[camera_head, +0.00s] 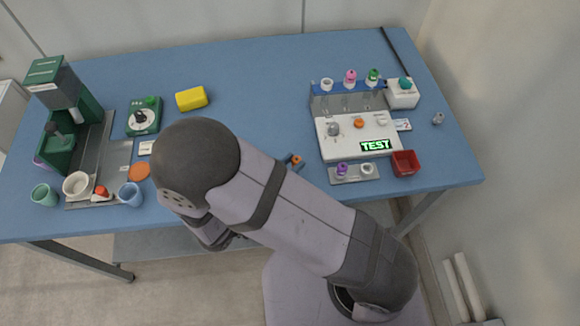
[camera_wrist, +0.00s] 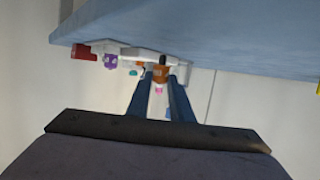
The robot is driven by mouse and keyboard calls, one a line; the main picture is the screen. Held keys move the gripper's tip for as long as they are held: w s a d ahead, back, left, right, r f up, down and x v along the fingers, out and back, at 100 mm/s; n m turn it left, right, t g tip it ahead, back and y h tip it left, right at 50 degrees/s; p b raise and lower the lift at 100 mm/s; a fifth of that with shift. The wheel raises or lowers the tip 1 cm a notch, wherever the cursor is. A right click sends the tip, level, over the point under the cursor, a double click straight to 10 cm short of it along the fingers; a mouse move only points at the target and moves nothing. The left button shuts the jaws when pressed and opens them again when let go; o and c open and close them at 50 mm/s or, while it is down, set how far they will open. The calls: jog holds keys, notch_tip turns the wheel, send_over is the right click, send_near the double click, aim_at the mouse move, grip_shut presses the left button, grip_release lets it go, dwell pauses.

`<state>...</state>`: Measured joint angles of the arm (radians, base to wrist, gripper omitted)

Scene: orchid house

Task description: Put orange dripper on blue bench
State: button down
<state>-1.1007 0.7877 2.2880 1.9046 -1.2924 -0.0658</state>
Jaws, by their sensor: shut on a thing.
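The orange dripper (camera_head: 296,159) is small and shows past my arm, over the front part of the blue bench (camera_head: 260,75). In the wrist view the orange dripper (camera_wrist: 161,73) sits between the tips of my gripper (camera_wrist: 160,78), whose two blue fingers are shut on it. In the head view my gripper (camera_head: 293,161) is mostly hidden behind my arm; only its blue tips show. The blue bench (camera_wrist: 220,35) fills the top of the wrist view. I cannot tell how high the dripper is above the bench.
Right of the dripper are a small tray (camera_head: 355,179) with purple and white drippers, a red box (camera_head: 405,163) and a white TEST device (camera_head: 343,147). The bench's back middle is clear.

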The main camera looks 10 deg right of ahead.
jog(key=shift+f, duration=0.75)
jog(key=shift+f, duration=0.15)
jog(key=c, duration=1.6)
grip_release()
jog(key=shift+r, duration=0.25)
jog(key=shift+s+a, duration=0.15)
jog(key=shift+a, duration=0.1)
jog(key=b+v, duration=0.2)
jog(key=v, duration=0.9)
jog(key=shift+s+a+r, duration=0.1)
jog(key=shift+s+r, duration=0.05)
jog(key=shift+s, duration=0.05)
